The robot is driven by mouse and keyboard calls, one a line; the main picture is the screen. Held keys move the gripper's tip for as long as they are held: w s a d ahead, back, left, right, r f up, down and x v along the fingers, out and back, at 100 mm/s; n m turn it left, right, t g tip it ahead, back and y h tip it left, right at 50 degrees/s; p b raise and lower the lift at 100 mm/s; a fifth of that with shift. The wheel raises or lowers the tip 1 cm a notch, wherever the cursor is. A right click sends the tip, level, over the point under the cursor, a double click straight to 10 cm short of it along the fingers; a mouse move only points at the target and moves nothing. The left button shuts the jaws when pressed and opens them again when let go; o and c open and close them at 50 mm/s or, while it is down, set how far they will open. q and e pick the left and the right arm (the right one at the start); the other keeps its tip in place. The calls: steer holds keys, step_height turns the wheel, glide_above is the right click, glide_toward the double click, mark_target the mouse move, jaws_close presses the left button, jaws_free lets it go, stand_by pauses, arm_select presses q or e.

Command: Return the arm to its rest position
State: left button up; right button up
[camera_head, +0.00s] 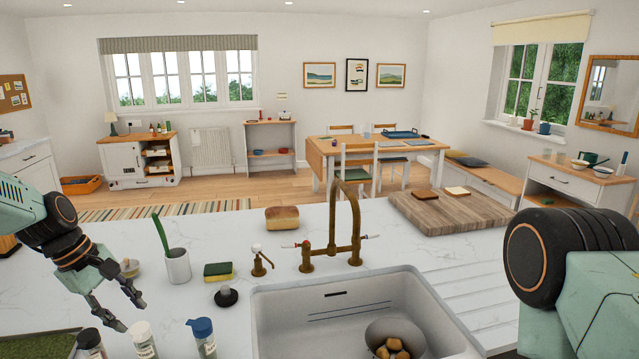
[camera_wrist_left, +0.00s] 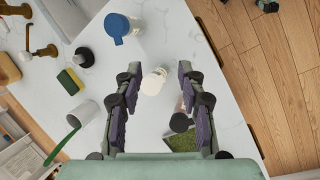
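My left arm comes in from the left in the head view, with its left gripper (camera_head: 131,312) low over the white counter. The wrist view shows the left gripper (camera_wrist_left: 159,72) with its two fingers spread apart. A white-capped bottle (camera_wrist_left: 153,82) shows between the fingertips, and nothing is clamped. The same white-capped bottle (camera_head: 145,340) stands near the front edge in the head view, between a dark-capped bottle (camera_head: 91,343) and a blue-capped bottle (camera_head: 201,337). My right arm fills the right side; its gripper is out of the picture.
The sink (camera_head: 340,285) with a bowl (camera_head: 396,335) lies at front centre, behind it a brass tap (camera_head: 356,225). A white cup (camera_head: 177,266), sponge (camera_head: 218,271) and black stopper (camera_head: 226,296) stand near the left gripper. A cutting board (camera_head: 450,212) lies right.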

arm_select(q)
steer(key=s+d+f+m+t+y+b, duration=0.1)
steer(key=s+d+f+m+b, duration=0.2)
steer(key=f, duration=0.5)
steer(key=s+d+f+m+t+y+b, duration=0.1)
steer(key=s+d+f+m+b, duration=0.15)
steer(key=f, duration=0.55)
steer(key=s+d+f+m+t+y+b, duration=0.1)
steer(key=s+d+f+m+b, duration=0.2)
steer(key=f, duration=0.5)
steer(key=s+d+f+m+g+b, duration=0.2)
steer(key=s+f+b, duration=0.6)
steer(key=s+f, duration=0.4)
steer(key=s+d+f+m+g+b, duration=0.2)
steer(key=s+f+b, duration=0.6)
steer(key=s+f, duration=0.4)
steer(key=s+d+m, duration=0.1)
steer(key=s+d, duration=0.1)
steer(key=s, duration=0.2)
steer(key=shift+d+g+y+b, duration=0.2)
steer(key=shift+g+y+b, duration=0.1)
steer(key=shift+g+b, duration=0.1)
